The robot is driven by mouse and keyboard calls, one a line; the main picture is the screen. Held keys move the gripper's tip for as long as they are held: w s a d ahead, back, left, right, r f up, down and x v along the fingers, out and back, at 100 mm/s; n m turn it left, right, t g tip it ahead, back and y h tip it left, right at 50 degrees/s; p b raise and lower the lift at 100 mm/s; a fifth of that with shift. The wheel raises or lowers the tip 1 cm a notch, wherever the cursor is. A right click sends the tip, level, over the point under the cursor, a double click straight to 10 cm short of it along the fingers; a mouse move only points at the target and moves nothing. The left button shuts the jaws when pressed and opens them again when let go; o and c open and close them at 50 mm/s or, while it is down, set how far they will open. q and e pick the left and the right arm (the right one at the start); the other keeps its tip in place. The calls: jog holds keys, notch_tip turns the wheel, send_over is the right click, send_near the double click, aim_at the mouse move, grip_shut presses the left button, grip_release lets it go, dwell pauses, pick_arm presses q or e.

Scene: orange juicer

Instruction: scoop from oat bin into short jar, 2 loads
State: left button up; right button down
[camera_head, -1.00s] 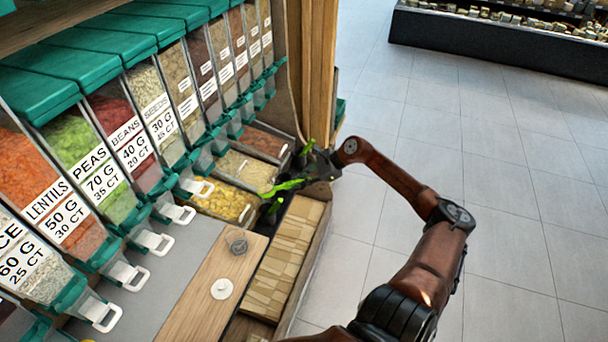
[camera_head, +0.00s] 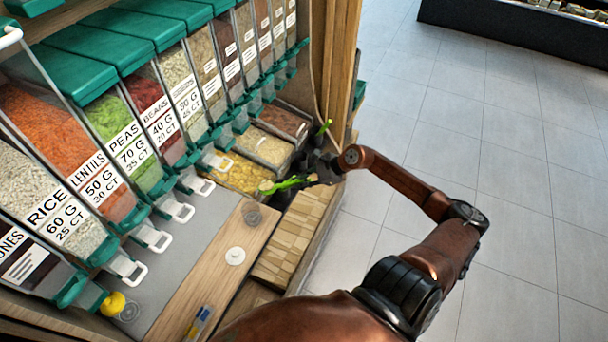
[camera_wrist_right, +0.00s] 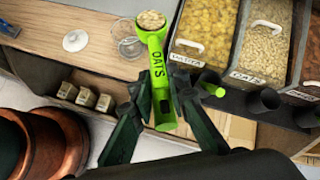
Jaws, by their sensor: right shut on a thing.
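My right gripper (camera_head: 312,172) is shut on the handle of a green scoop (camera_head: 285,185). In the right wrist view the scoop (camera_wrist_right: 155,50) is labelled OATS, and its bowl holds a heap of pale oats (camera_wrist_right: 150,20). The oat bin (camera_wrist_right: 262,45), with a white handle, stands to the right of the scoop there. In the head view the oat bin (camera_head: 264,147) is behind the scoop. A short clear jar (camera_head: 253,214) stands on the wooden board, left of the scoop. It also shows in the wrist view (camera_wrist_right: 95,47); its inside is unclear. My left gripper is not in view.
A pasta bin (camera_head: 240,176) lies between the oat bin and the board. A white round lid (camera_head: 235,256) lies on the board (camera_head: 205,275). Tall dispensers (camera_head: 130,140) with white pull handles line the left. Green scoop handles (camera_wrist_right: 208,88) sit in dark holders.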

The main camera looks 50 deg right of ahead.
jog(key=s+a+p, duration=0.1)
jog(key=a+p, duration=0.3)
jog(key=a, duration=0.2)
jog(key=w+a+r+g+h+p, duration=0.6)
jog(key=w+g+h+p, duration=0.1)
jog(key=w+g+p, duration=0.1)
jog(key=shift+w+a+n+g+p, duration=0.15)
jog(key=shift+a+n+g+p, duration=0.2)
jog(key=shift+p, duration=0.2)
dwell(0.7)
jog(key=shift+d+r, duration=0.1)
jog(key=shift+r, duration=0.05)
dwell(0.7)
jog(key=s+r+p, duration=0.2)
jog(key=r+p, duration=0.1)
jog(key=s+d+r+p, duration=0.1)
jog(key=r, duration=0.1)
jog(key=shift+p, duration=0.3)
jog(key=shift+w+a, duration=0.1)
